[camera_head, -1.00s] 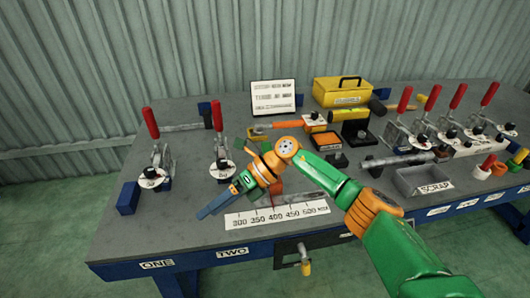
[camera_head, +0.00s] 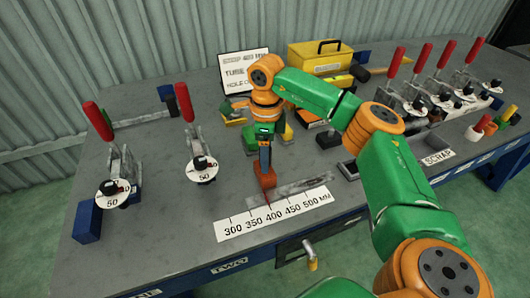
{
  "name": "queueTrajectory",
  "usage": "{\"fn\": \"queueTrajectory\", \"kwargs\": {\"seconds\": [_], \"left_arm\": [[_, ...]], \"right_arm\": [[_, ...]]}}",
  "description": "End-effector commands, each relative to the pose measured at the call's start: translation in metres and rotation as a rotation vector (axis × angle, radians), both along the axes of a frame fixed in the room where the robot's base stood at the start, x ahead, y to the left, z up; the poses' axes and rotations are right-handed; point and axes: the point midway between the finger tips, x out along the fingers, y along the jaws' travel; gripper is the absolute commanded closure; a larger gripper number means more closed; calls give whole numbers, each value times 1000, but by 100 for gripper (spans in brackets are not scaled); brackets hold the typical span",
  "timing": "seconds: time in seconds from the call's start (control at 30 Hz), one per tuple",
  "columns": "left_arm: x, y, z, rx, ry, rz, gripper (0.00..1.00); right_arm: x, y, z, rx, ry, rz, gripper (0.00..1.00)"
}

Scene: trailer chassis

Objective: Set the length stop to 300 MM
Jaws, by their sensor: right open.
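The length stop (camera_head: 266,180) is a small red-brown block with a thin red pointer, on a grey metal rail (camera_head: 305,185) behind the white scale (camera_head: 275,214). The scale reads 300 to 500 MM from left to right, and the pointer stands near the 400 mark. My right gripper (camera_head: 265,163) points down with its dark fingers at the top of the stop. It is open, but I see it edge-on, so I cannot tell whether the fingers touch or straddle the block. My left gripper is out of view.
Two red-handled toggle clamps (camera_head: 118,168) and (camera_head: 200,150) stand at the left, with several more at the right. A yellow toolbox (camera_head: 318,60) and a white sign (camera_head: 240,72) are behind my arm. A padlock (camera_head: 310,255) hangs on the bench front.

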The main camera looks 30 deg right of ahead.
Motion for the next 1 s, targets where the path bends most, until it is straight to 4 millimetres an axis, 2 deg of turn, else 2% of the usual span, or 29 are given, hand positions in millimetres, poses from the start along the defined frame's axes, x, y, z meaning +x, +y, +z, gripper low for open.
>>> {"fn": "queueTrajectory", "kwargs": {"seconds": [0.23,0.4,0.47,0.5,1.0], "left_arm": [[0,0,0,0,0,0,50],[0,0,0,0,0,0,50],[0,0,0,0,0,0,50],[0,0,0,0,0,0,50],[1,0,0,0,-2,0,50]], "right_arm": [[0,0,-3,2,-1,0,33],[0,1,-3,2,-1,0,79],[0,1,-3,2,-1,0,95],[0,1,-3,2,-1,0,100],[0,1,-2,4,0,0,100]]}}
